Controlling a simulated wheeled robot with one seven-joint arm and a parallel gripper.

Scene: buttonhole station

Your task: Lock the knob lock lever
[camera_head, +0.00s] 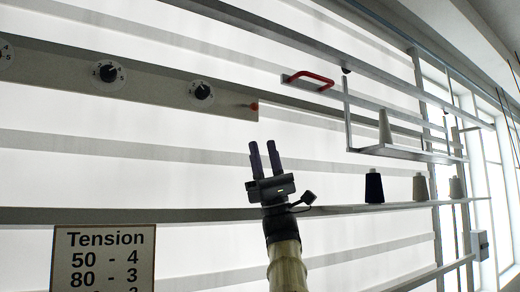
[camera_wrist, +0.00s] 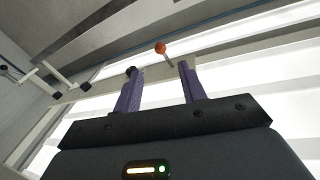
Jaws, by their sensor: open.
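The knob lock lever (camera_head: 254,106) shows as a small orange-red tip at the right end of the grey dial panel (camera_head: 150,88). In the wrist view the lever (camera_wrist: 160,47) is an orange ball on a thin pale stem, seen beyond and between my fingertips. My gripper (camera_head: 263,145) points upward below the lever and a little to its right in the head view. Its two dark purple fingers (camera_wrist: 158,72) are apart with nothing between them. The lever appears clear of both fingers.
Black dial knobs (camera_head: 108,72) (camera_head: 202,91) sit on the panel. A red handle (camera_head: 311,79) is at the upper right. Shelves hold a dark cone (camera_head: 374,188) and pale cones (camera_head: 420,188). A Tension sign (camera_head: 103,262) stands lower left. A long rail (camera_head: 150,215) runs behind my gripper.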

